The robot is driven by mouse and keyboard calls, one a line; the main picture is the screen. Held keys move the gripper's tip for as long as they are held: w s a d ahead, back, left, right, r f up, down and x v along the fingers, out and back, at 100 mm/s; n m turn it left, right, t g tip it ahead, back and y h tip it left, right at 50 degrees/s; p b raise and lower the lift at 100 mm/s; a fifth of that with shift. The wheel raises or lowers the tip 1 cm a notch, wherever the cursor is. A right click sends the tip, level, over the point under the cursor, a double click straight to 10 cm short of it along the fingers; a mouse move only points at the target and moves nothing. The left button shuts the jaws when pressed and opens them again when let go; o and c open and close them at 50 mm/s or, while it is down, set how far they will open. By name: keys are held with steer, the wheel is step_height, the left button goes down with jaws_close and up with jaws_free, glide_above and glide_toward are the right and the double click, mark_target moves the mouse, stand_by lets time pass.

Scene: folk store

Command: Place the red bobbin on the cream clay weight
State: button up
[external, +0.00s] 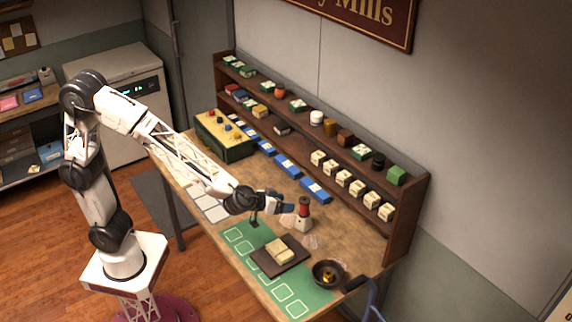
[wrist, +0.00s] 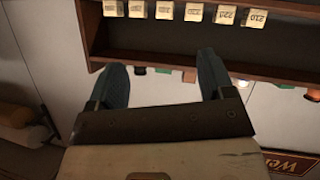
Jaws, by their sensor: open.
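The red bobbin (external: 304,205) stands upright at the right-middle of the workbench. It appears to rest on a cream piece (external: 303,223), which looks like the clay weight. My gripper (external: 290,209) is just left of the bobbin, pointing sideways toward it, and I cannot tell whether they touch. In the wrist view my gripper (wrist: 158,80) has its two blue fingers wide apart with nothing visible between them. The bobbin and the cream piece do not show in the wrist view.
A dark board (external: 264,261) with cream blocks (external: 279,250) lies on a green mat (external: 238,237) in front. A dark pan (external: 328,273) sits at the right. A two-tier shelf (external: 400,225) with several small items runs along the back. A green-sided box (external: 226,137) stands far left.

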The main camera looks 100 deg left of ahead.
steer(key=s+d+r+m+h, duration=0.25)
steer(key=s+d+h, duration=0.2)
steer(key=s, duration=0.35)
steer(key=s+d+r+m+h, duration=0.2)
steer(key=s+d+m+h, duration=0.25)
steer(key=s, duration=0.35)
steer(key=s+f+m+g+y, duration=0.1)
steer(key=s+g, duration=0.3)
steer(key=s, duration=0.9)
steer(key=s+a+f+m+g, duration=0.1)
steer(key=s+f+g, duration=0.2)
steer(key=s, duration=1.1)
steer(key=shift+s+a+f+m+g+y, duration=0.3)
steer(key=shift+f+g+y, duration=0.1)
steer(key=shift+g, duration=0.3)
